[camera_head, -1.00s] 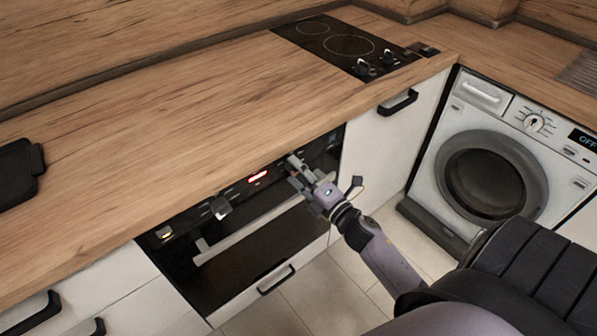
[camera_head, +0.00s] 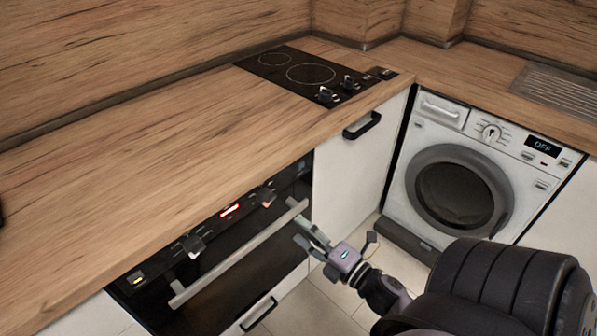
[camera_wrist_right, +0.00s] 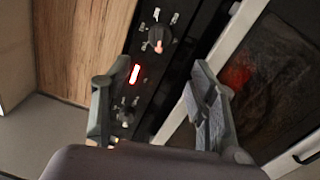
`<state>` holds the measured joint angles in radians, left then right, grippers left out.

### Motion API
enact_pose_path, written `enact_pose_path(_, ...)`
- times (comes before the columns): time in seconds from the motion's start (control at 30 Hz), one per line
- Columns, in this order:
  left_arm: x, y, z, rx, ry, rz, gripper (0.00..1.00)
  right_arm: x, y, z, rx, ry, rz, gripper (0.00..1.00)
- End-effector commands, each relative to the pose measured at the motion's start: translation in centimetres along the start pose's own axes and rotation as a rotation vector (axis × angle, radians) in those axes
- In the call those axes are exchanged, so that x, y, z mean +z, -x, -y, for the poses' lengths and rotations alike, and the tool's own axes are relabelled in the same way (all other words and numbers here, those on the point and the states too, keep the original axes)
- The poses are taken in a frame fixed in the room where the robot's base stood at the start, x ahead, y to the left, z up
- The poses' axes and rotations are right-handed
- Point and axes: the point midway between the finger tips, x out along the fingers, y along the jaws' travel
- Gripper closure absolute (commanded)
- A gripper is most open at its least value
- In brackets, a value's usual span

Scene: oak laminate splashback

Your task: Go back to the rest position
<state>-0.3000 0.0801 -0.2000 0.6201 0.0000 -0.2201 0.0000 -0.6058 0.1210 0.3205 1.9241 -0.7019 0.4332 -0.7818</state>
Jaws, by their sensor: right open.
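My right gripper (camera_head: 310,236) is in front of the oven (camera_head: 235,262), near the right end of the oven's handle bar (camera_head: 240,252). In the right wrist view my right gripper (camera_wrist_right: 160,105) has its two fingers spread apart with nothing between them. Behind the fingers that view shows the oven's control panel (camera_wrist_right: 165,70) with its knobs and a lit red display (camera_wrist_right: 135,74). I cannot tell from the head view whether a finger touches the handle. My left gripper is not in view.
A wooden worktop (camera_head: 150,165) runs above the oven, with a black hob (camera_head: 300,75) set in it. A washing machine (camera_head: 460,180) reading OFF stands to the right. A white cupboard door (camera_head: 350,165) lies between. Tiled floor (camera_head: 320,305) shows below.

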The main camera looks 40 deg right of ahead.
Motion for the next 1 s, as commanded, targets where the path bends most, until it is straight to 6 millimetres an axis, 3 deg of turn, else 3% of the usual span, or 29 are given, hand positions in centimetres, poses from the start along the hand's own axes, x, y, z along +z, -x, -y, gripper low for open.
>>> enact_pose_path(0.47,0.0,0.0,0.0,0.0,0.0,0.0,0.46,0.0,0.0,0.0,0.001,0.0,0.0,0.46)
enact_pose_path(0.57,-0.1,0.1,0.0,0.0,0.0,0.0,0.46,-0.1,0.0,0.8,-0.015,-0.025,0.006,0.46)
enact_pose_path(0.67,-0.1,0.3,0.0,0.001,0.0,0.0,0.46,-0.4,0.1,4.0,-0.08,-0.134,0.033,0.46)
enact_pose_path(0.87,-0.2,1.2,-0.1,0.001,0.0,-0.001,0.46,-3.7,2.6,16.9,-0.358,-0.548,0.164,0.46)
enact_pose_path(1.0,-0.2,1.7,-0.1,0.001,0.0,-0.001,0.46,-7.9,6.9,25.8,-0.591,-0.819,0.295,0.46)
